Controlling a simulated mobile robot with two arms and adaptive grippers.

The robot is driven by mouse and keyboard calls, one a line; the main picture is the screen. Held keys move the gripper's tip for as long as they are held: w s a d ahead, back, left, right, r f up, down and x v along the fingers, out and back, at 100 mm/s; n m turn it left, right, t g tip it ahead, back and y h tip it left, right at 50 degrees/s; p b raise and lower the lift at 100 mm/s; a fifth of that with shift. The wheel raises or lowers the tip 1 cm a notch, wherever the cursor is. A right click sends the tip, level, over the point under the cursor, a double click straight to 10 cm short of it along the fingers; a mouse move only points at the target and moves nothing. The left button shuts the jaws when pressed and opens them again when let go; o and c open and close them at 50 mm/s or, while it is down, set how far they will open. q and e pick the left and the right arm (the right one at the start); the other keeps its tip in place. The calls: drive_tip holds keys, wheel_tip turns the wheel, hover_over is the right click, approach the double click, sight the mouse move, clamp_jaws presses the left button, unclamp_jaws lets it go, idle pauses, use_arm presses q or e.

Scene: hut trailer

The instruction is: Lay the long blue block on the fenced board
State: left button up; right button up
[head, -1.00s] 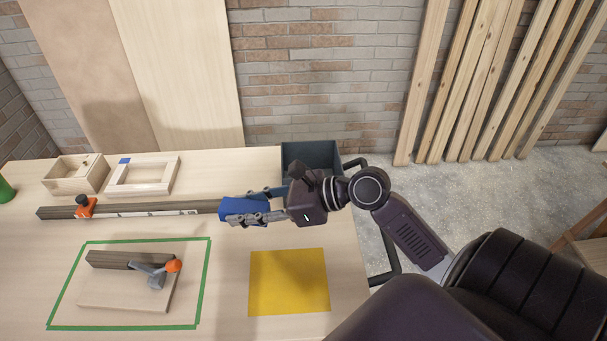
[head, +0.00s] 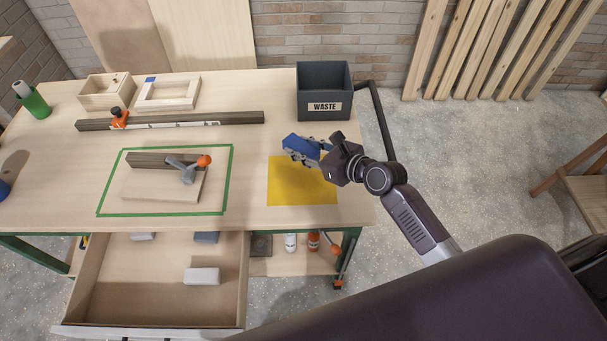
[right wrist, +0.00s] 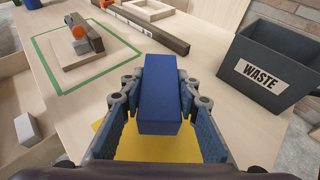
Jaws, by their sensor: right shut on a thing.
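My right gripper (head: 303,151) is shut on the long blue block (head: 297,143), above the back part of the yellow square. In the right wrist view the blue block (right wrist: 160,97) lies lengthwise between the two fingers, pointing away from the camera. The fenced board (head: 150,189) lies flat inside a green tape outline (head: 229,185), left of my gripper. A dark strip (head: 150,160) runs along its back edge, and a grey clamp with an orange tip (head: 187,168) is on it. Its front part is bare. My left gripper is not in view.
A yellow square (head: 300,190) lies below my gripper. A dark waste bin (head: 324,102) stands behind it. A long dark rail with an orange clamp (head: 190,118), a wooden box and a frame are at the back. An open drawer (head: 150,280) juts out in front.

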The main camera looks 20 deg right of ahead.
drive_tip(key=b, duration=0.1)
hover_over(302, 179)
wheel_tip(302, 179, down, 6)
drive_tip(key=shift+w+f, duration=0.1)
drive_tip(key=shift+f+b, duration=0.45)
drive_tip(key=shift+f, duration=0.1)
drive_tip(key=shift+f+b, duration=0.9)
drive_tip(key=shift+f, duration=1.05)
drive_tip(key=shift+a, duration=0.1)
drive_tip(key=shift+f, duration=0.1)
drive_tip(key=o, duration=1.3)
